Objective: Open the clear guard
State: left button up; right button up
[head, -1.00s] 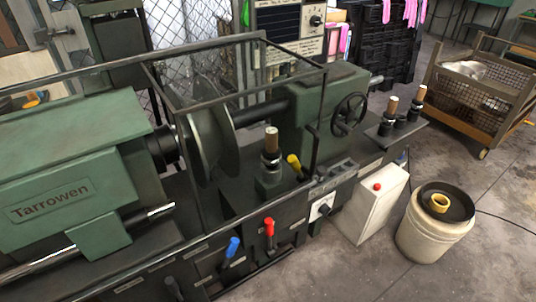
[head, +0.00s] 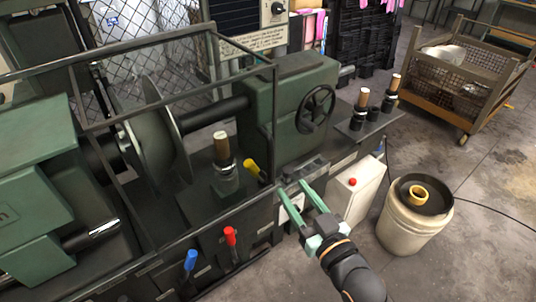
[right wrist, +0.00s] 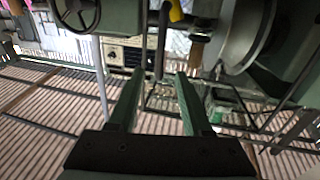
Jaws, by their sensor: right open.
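The clear guard (head: 274,120) is a dark bar frame with see-through panes. It stands around the grey round disc (head: 150,140) of the green lathe, its front post coming down on the right. My right gripper (head: 290,187) has two green fingers, apart and empty. In the head view its tips are close to the lower end of that post. In the right wrist view, a dark upright bar (right wrist: 162,40) reaches down toward the gap between the fingertips (right wrist: 157,85); I cannot tell whether they touch it. My left gripper is not in view.
A yellow-knobbed lever (head: 252,170) and a wood-topped post (head: 222,150) stand near the fingertips. Red (head: 230,236) and blue (head: 191,260) levers are on the front. A white box (head: 360,190) and a bucket (head: 408,225) stand at the right. Open floor lies beyond.

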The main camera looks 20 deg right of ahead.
aim_at(271, 161)
jog(key=w, duration=0.4)
jog(key=w+a, duration=0.1)
jog(key=w, duration=0.3)
jog(key=w+a+p, duration=0.1)
jog(key=w, duration=0.3)
grip_shut()
jog(key=shift+f, duration=0.1)
dwell(1.1)
